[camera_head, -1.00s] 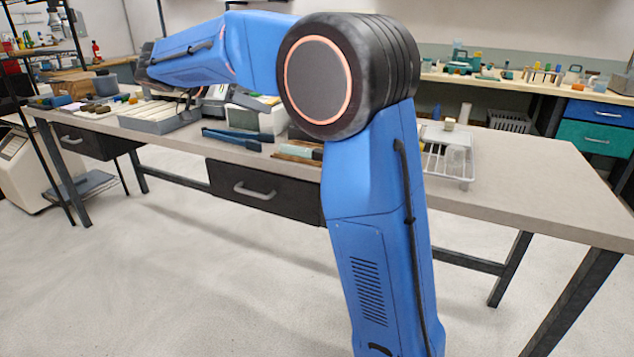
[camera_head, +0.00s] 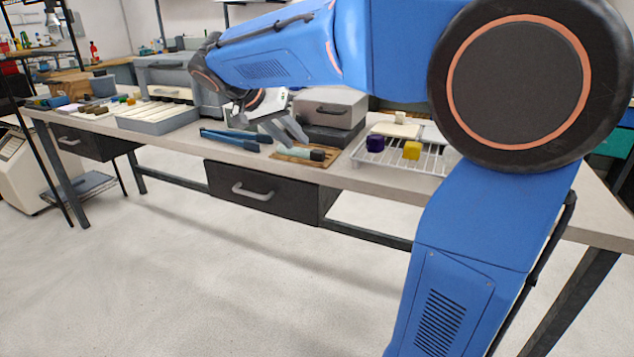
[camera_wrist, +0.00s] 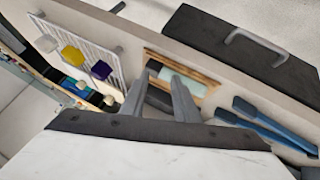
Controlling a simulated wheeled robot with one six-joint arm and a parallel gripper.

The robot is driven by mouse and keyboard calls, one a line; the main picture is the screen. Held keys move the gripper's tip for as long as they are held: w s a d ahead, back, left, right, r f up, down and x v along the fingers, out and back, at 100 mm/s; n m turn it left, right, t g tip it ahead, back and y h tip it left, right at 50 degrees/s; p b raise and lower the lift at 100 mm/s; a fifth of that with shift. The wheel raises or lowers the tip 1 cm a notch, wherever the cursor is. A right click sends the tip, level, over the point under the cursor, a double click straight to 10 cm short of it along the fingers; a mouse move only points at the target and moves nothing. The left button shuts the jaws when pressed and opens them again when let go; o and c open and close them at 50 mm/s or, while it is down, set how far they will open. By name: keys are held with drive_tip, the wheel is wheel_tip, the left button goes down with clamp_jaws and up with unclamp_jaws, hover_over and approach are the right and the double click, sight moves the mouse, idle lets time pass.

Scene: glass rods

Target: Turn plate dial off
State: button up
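My gripper (camera_head: 292,142) hangs over the bench in the head view, near its front edge. In the wrist view its two grey fingers (camera_wrist: 165,88) stand apart with a gap between them, and nothing is visibly held. I cannot make out the plate or its dial in either view. A white panel with a dark edge shows close behind the fingers in the head view (camera_head: 270,104), and a white surface with a dark band fills the bottom of the wrist view (camera_wrist: 150,155). I cannot tell if this is the plate or part of my gripper.
Blue tongs (camera_head: 230,139) and a wooden board (camera_head: 300,155) lie near the bench front. A wire rack (camera_head: 398,162) with purple and yellow pieces stands right of them. A grey box with a handle (camera_head: 330,108) stands behind. A drawer (camera_head: 250,190) hangs below.

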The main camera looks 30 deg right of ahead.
sight(299, 119)
drive_tip(key=s+f+n+y, duration=0.3)
drive_tip(key=s+f, duration=0.3)
drive_tip(key=s, duration=0.6)
drive_tip(key=shift+s+f+n+t+y, duration=0.15)
drive_tip(key=shift+f+n+t+y, duration=0.2)
drive_tip(key=shift+n, duration=0.25)
drive_tip(key=shift+a+r, duration=0.1)
drive_tip(key=shift+w+r, duration=0.2)
drive_tip(key=shift+w, duration=0.1)
clamp_jaws()
drive_tip(key=w+r+n+t+h, duration=0.1)
drive_tip(key=w+r+n, duration=0.1)
drive_tip(key=w+r, duration=0.8)
drive_tip(key=w+r+n+t+h, duration=0.1)
drive_tip(key=w+r, duration=0.3)
drive_tip(key=w, duration=1.1)
drive_tip(key=shift+n, duration=0.3)
drive_tip(key=x, duration=0.7)
drive_tip(key=w+x, duration=0.1)
drive_tip(key=x, duration=0.2)
drive_tip(key=shift+s+d+r, duration=0.1)
drive_tip(key=shift+d+r, duration=0.05)
drive_tip(key=shift+d, duration=1.8)
